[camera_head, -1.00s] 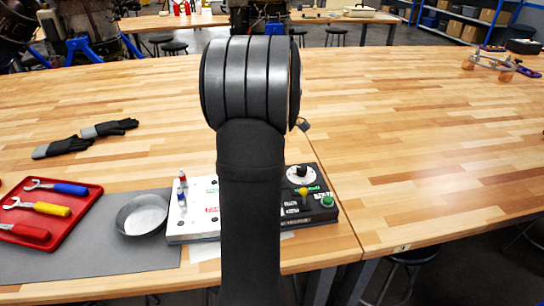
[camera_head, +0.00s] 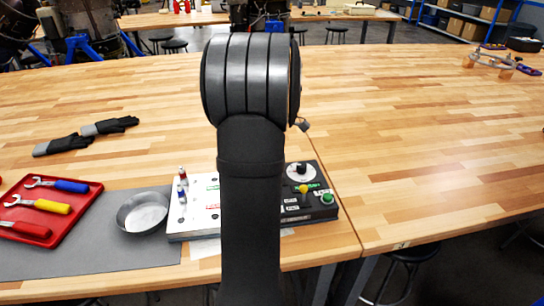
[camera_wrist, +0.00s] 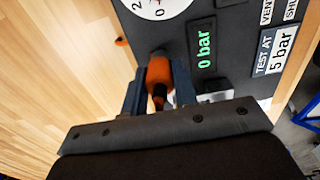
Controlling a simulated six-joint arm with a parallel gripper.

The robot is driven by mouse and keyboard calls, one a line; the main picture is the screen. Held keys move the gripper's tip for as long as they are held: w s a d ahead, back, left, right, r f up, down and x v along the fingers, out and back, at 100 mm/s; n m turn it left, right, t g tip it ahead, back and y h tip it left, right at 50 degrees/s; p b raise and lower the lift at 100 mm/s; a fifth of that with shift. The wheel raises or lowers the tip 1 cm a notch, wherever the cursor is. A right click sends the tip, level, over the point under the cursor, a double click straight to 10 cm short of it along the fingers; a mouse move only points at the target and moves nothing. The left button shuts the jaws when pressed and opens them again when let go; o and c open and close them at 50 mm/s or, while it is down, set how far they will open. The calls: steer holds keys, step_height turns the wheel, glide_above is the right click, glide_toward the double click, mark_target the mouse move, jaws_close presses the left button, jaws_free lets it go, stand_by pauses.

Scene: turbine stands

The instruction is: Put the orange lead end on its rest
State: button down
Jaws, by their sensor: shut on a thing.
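My gripper (camera_wrist: 159,92) is shut on the orange lead end (camera_wrist: 160,73), which sits between the two dark fingers in the wrist view. The lead end is beside the dark panel that carries a round dial (camera_wrist: 160,5) and a green "0 bar" display (camera_wrist: 204,49). Whether it touches the panel cannot be told. In the head view my own arm hides the gripper and the lead end. I cannot make out the rest for the lead end with certainty. A small orange piece (camera_wrist: 121,41) shows on the wood left of the panel.
The black control box (camera_head: 310,205) with a dial, yellow knob and green button stands near the table's front edge. A white panel (camera_head: 195,212), a metal bowl (camera_head: 142,213) and a red tool tray (camera_head: 75,225) are to its left. The wood right of the box is clear.

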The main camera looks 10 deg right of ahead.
steer(key=shift+s+f, duration=0.15)
steer(key=shift+f, duration=0.45)
steer(key=c, duration=1.5)
jaws_free()
steer(key=o, duration=0.4)
steer(key=shift+c, duration=0.2)
steer(key=shift+o, duration=0.9)
steer(key=shift+r, duration=0.15)
steer(key=shift+o, duration=0.3)
steer(key=shift+r, duration=0.15)
steer(key=shift+r, duration=3.45)
